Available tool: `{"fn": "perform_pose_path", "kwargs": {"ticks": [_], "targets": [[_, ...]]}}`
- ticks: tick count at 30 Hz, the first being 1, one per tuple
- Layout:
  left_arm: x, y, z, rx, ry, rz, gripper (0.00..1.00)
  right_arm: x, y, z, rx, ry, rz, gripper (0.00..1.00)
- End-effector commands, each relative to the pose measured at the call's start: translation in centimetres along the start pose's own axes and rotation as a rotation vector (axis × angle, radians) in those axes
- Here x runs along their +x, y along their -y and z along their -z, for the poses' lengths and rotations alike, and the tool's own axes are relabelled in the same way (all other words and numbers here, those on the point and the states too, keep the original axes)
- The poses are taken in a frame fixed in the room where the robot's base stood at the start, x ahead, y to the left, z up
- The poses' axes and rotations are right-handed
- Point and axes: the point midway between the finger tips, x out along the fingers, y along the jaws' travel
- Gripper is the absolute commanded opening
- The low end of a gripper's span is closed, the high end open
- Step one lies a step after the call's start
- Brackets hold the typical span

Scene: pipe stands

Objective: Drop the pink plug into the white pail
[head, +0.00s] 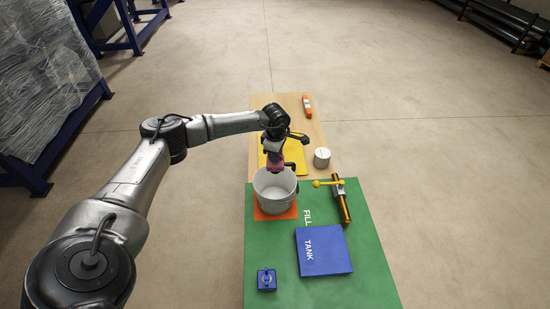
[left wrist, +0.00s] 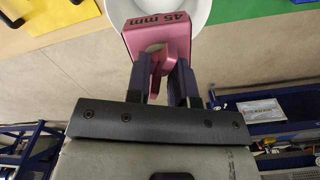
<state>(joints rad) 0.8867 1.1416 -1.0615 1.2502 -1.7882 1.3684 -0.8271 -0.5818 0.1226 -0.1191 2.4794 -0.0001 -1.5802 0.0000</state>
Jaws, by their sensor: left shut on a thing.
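The pink plug (head: 276,165) is a block marked "45 mm" in the left wrist view (left wrist: 158,40). My left gripper (head: 275,157) is shut on the plug, its two fingers (left wrist: 164,82) gripping a narrow part of it. The white pail (head: 274,203) stands upright on an orange square, and the part of its inside that shows looks empty. In the head view the plug overlaps the pail's far rim. In the left wrist view the pail (left wrist: 203,12) shows partly behind the plug. I cannot tell the exact height gap. My right gripper is not in view.
A blue TANK panel (head: 323,251), a blue block (head: 266,280) and a dark pipe with a yellow-handled valve (head: 341,203) are on the green mat (head: 365,265). A white cylinder (head: 321,158), a yellow sheet (head: 295,152) and an orange item (head: 307,106) lie farther back.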

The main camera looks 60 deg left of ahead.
Motion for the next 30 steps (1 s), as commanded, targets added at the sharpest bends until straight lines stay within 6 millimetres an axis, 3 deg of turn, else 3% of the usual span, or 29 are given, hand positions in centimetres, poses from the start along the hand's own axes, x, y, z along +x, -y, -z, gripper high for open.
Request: {"fn": "perform_pose_path", "kwargs": {"ticks": [11, 30], "targets": [[1.5, -0.3, 0.3, -0.024, 0.000, 0.001, 0.00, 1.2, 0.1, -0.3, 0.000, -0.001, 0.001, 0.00], [8.4, -0.2, 0.3, -0.022, 0.000, 0.001, 0.00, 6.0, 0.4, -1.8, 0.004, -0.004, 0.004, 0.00]]}}
